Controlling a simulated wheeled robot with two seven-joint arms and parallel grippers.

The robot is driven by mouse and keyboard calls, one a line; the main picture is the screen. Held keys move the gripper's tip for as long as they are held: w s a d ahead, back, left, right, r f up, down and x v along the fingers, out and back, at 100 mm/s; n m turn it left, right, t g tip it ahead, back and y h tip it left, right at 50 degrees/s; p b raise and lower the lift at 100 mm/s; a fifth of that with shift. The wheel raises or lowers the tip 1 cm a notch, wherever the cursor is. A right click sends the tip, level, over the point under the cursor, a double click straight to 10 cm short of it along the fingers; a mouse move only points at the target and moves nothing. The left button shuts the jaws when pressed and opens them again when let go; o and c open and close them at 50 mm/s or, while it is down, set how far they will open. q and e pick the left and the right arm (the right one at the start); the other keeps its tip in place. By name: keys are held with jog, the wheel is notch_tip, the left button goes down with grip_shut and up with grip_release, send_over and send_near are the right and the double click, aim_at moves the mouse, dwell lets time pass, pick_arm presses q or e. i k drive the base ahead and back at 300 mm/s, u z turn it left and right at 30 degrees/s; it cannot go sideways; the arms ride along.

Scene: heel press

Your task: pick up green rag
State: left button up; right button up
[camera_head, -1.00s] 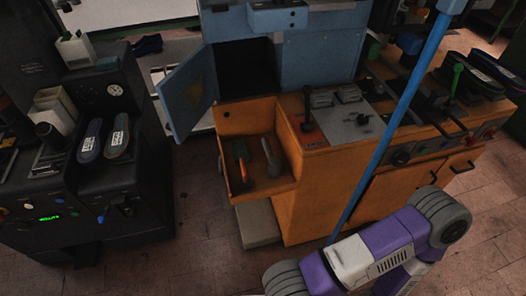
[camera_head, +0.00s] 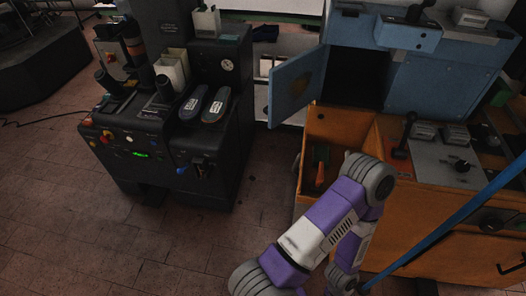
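I cannot make out a green rag for sure. A small green and orange item (camera_head: 320,168) lies in the open orange drawer (camera_head: 312,128) of the orange and blue machine. It looks more like a tool than cloth, and my purple and white arm partly covers the drawer. A dark green patch (camera_head: 497,94) shows at the right edge beside the blue housing, too small to identify. Neither of my grippers is in view; only arm links show at the lower middle.
A black machine (camera_head: 215,165) with two shoe soles (camera_head: 204,104) stands left of the orange machine. The blue door (camera_head: 297,86) hangs open. A blue bar (camera_head: 455,222) crosses the lower right. The floor (camera_head: 70,225) at the lower left is clear.

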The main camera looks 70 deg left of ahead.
aim_at(321, 153)
jog(key=u, duration=2.15)
